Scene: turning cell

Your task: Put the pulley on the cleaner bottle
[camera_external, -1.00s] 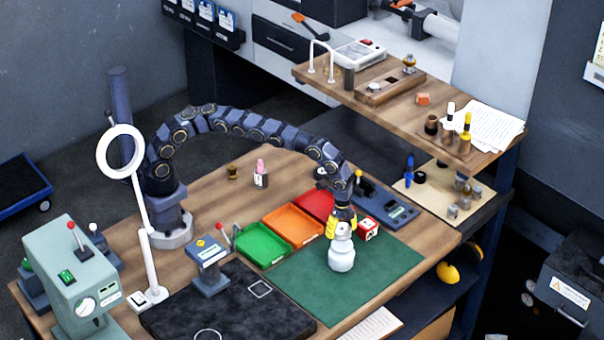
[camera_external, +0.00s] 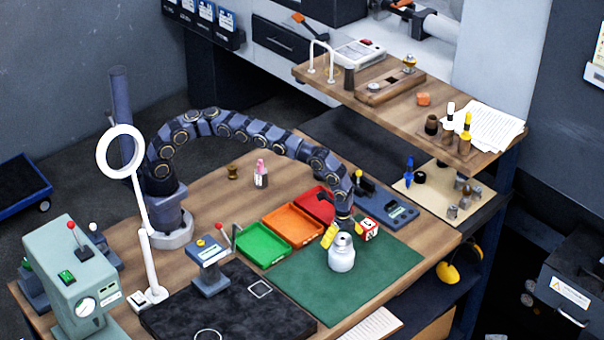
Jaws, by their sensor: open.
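A white bottle (camera_external: 341,259), which I take to be the cleaner bottle, stands upright on the green mat (camera_external: 388,262). A small grey round piece (camera_external: 344,238), seemingly the pulley, sits on its top; at this size I cannot tell whether it is fully seated. My gripper (camera_external: 340,229) is open just behind and above the bottle's top. One yellow finger shows at the left of the top; the other is mostly hidden. I see nothing held between the fingers.
A red-and-white cube (camera_external: 368,229) stands close to the right of my gripper. Green (camera_external: 262,257), orange (camera_external: 290,238) and red trays line the mat's left side. A grey device (camera_external: 390,210) lies behind. The mat's front and right are clear.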

